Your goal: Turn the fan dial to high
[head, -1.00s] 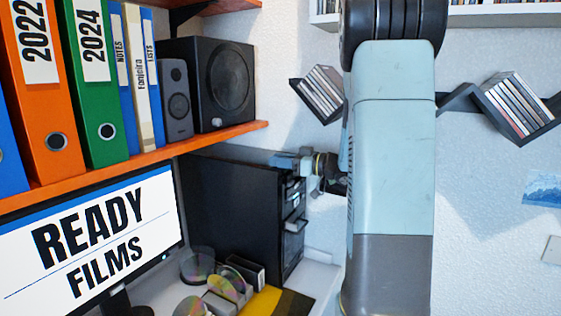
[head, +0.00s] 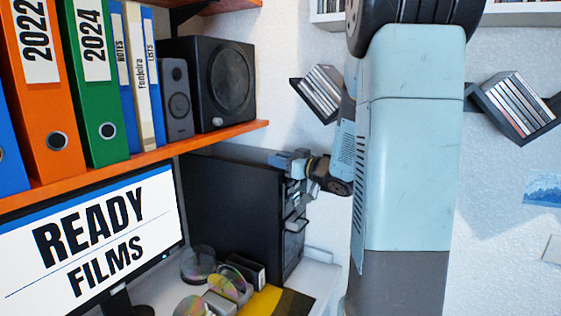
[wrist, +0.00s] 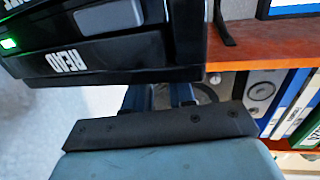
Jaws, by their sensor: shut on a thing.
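The black computer tower (head: 232,205) stands below the orange shelf in the head view, its front turned to the right. My gripper (head: 292,162) is at the upper part of that front, against it. In the wrist view the tower's black front (wrist: 120,52) shows a green light and white lettering at the top left. The two fingers of my gripper (wrist: 160,95) reach under its edge, close together. They are shut on the fan dial, which the fingers and the tower's edge hide. The dial's setting cannot be read.
The orange shelf (head: 230,132) with binders and speakers overhangs the tower. A monitor (head: 100,240) stands at the left. Zigzag disc shelves hang on the wall behind my arm.

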